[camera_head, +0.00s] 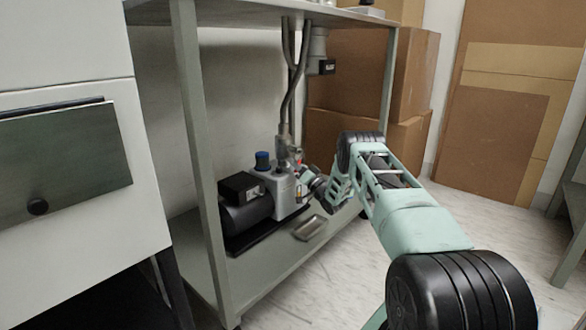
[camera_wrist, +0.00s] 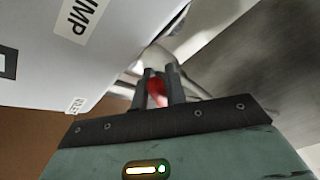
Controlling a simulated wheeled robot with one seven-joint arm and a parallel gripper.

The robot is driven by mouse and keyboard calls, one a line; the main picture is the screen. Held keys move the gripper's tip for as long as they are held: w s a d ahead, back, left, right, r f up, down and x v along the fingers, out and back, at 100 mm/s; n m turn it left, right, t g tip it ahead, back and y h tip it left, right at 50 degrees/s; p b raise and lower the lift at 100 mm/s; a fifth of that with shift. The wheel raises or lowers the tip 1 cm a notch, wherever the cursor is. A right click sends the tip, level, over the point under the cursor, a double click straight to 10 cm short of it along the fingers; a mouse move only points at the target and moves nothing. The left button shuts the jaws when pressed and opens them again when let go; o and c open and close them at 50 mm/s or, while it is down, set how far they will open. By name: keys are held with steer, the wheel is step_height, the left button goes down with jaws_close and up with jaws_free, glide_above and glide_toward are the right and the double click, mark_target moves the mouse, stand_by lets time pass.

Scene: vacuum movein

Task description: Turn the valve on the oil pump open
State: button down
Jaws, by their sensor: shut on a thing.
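The oil pump (camera_head: 262,200) sits on the lower shelf of a metal cart, with a black motor, a light grey body and a blue cap. In the wrist view its pale body (camera_wrist: 85,40) fills the upper left, with a label reading "UMP". My gripper (camera_head: 305,176) reaches in from the right at the pump's right side. In the wrist view my gripper (camera_wrist: 158,88) has its two dark fingers shut on the red valve handle (camera_wrist: 156,92). A pale pipe fitting shows just beyond the fingertips. The handle is mostly hidden in the head view.
The cart's front post (camera_head: 200,150) stands left of the pump, and the upper shelf is above it. Hoses (camera_head: 290,95) rise from the pump. A small metal tray (camera_head: 309,228) lies on the lower shelf in front. Cardboard boxes (camera_head: 360,75) stand behind; a white cabinet (camera_head: 75,150) is left.

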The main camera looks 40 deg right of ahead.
steer(key=n+y, duration=0.1)
steer(key=n, duration=0.1)
steer(key=d+n+y+b, duration=0.1)
steer(key=n, duration=0.1)
steer(key=f+n+y+b, duration=0.1)
steer(key=n, duration=0.1)
steer(key=shift+d+g+y, duration=0.3)
steer(key=shift+d, duration=0.05)
steer(key=shift+d+n+g+y+b, duration=0.25)
steer(key=shift+n+y+b, duration=0.15)
steer(key=shift+n, duration=0.45)
steer(key=shift+d+n+g+y+b, duration=0.2)
steer(key=shift+n+y, duration=0.3)
steer(key=shift+n, duration=0.35)
steer(key=c, duration=1.4)
jaws_free()
steer(key=shift+c, duration=0.2)
steer(key=p+v, duration=0.7)
steer(key=v, duration=1)
steer(key=shift+s+d+f, duration=0.1)
steer(key=shift+s, duration=0.05)
